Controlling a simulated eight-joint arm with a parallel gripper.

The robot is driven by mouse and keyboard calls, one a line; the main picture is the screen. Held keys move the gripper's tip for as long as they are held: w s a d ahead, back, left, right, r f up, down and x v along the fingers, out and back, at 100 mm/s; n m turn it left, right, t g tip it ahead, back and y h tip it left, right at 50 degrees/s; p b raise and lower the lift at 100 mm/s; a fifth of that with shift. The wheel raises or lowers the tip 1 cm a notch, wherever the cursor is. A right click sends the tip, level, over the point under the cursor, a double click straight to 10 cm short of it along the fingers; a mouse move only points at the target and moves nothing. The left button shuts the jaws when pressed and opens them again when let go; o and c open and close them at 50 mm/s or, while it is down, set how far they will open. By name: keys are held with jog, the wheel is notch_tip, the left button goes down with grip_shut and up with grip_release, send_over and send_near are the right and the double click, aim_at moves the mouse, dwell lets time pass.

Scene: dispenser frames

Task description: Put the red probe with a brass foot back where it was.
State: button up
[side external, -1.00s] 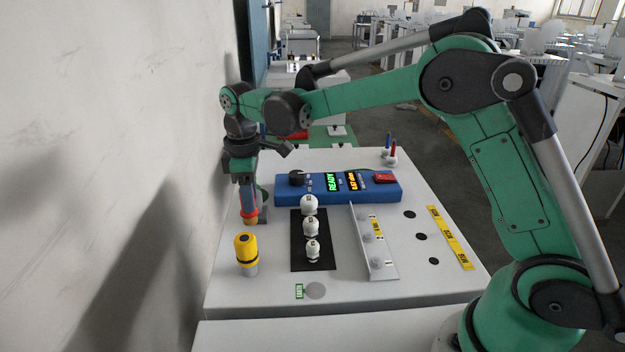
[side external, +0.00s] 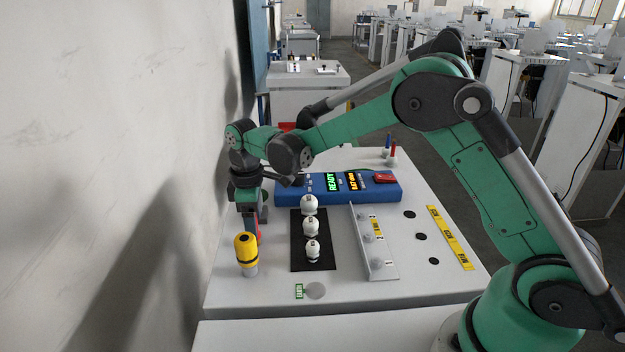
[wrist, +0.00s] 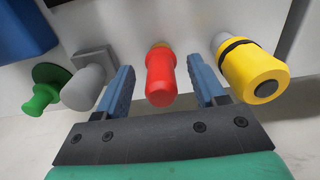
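The red probe (wrist: 160,78) stands between the two blue fingers of my gripper (wrist: 162,88) in the wrist view. A gap shows on each side of it, so the gripper is open around it. A little of its brass foot (wrist: 160,45) shows at its far end, against the white bench top. In the side view only a red sliver of the probe (side external: 258,229) shows behind a finger of my gripper (side external: 252,229). The gripper is low over the left part of the bench, behind the yellow-capped piece; the spot under the probe is hidden.
The yellow-capped piece (side external: 246,249) stands close by; it is just right of the fingers in the wrist view (wrist: 255,70). A grey piece (wrist: 88,82) and a green one (wrist: 42,95) stand left. A blue console (side external: 338,188) and white knobs (side external: 311,228) are to the right.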

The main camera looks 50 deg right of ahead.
jog(key=shift+r, duration=0.1)
notch_tip(320, 180, up, 11)
jog(key=shift+r, duration=0.1)
jog(key=s+d+f+m+t, duration=0.1)
jog(key=s+d+m+t, duration=0.2)
jog(key=s+m+t, duration=0.4)
jog(key=s+m, duration=0.2)
jog(key=s, duration=0.6)
jog(key=shift+s, duration=0.35)
